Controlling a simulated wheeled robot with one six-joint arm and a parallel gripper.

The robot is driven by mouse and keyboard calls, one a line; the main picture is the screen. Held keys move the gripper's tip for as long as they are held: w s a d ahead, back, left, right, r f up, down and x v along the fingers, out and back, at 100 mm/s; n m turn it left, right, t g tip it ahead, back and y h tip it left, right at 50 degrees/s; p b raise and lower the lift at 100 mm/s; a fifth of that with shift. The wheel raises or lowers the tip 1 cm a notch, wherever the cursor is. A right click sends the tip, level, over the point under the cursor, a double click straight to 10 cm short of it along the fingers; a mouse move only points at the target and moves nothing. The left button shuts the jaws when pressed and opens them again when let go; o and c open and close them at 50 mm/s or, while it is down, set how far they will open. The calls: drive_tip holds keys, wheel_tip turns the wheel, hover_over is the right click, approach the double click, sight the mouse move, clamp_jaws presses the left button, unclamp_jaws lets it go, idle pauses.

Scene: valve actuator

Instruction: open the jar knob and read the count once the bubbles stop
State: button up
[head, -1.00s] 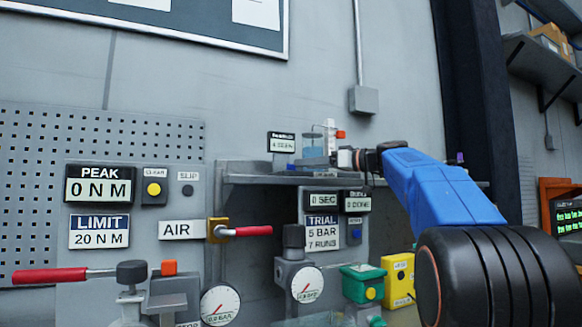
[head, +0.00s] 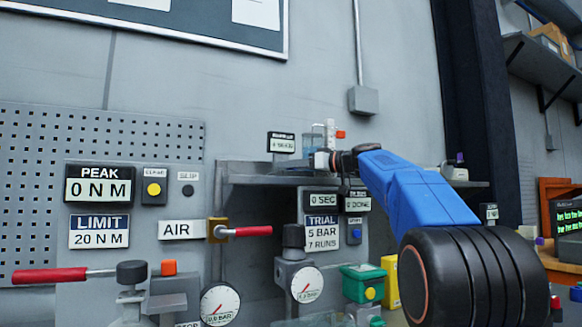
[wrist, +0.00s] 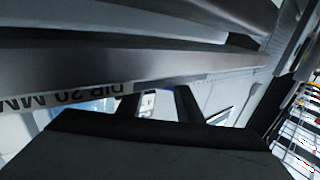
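The jar (head: 311,143), with bluish contents, stands on the shelf at the centre of the head view. A red knob (head: 340,134) shows beside a pale upright part at its right. A small display (head: 282,143) stands left of the jar; its text is too small to read. My gripper (head: 322,160) is at the jar's lower right, below the red knob; I cannot tell whether it touches. In the wrist view its two dark fingers (wrist: 160,104) are apart with nothing visible between them. Any bubbles are too small to make out.
The shelf edge (head: 262,179) runs just under my gripper. Below it are a trial panel (head: 322,231), a lidded green box (head: 362,283) and a gauge (head: 307,284). In the wrist view a grey plate (wrist: 150,70) marked "DIP 20 MM", upside down, lies close above the fingers.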

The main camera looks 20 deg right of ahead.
drive_tip(key=shift+c, duration=1)
drive_tip(key=shift+a, duration=0.1)
drive_tip(key=m+t+h, duration=0.1)
drive_tip(key=m+h, duration=0.1)
drive_tip(key=h, duration=0.1)
drive_tip(key=shift+s+t, duration=0.1)
drive_tip(key=shift+t, duration=0.2)
drive_tip(key=shift+m+t+h, duration=0.7)
drive_tip(key=shift+m+h, duration=1.1)
drive_tip(key=shift+h, duration=0.8)
drive_tip(key=shift+m+h, duration=0.3)
drive_tip(key=shift+h, duration=0.1)
drive_tip(key=o, duration=1.1)
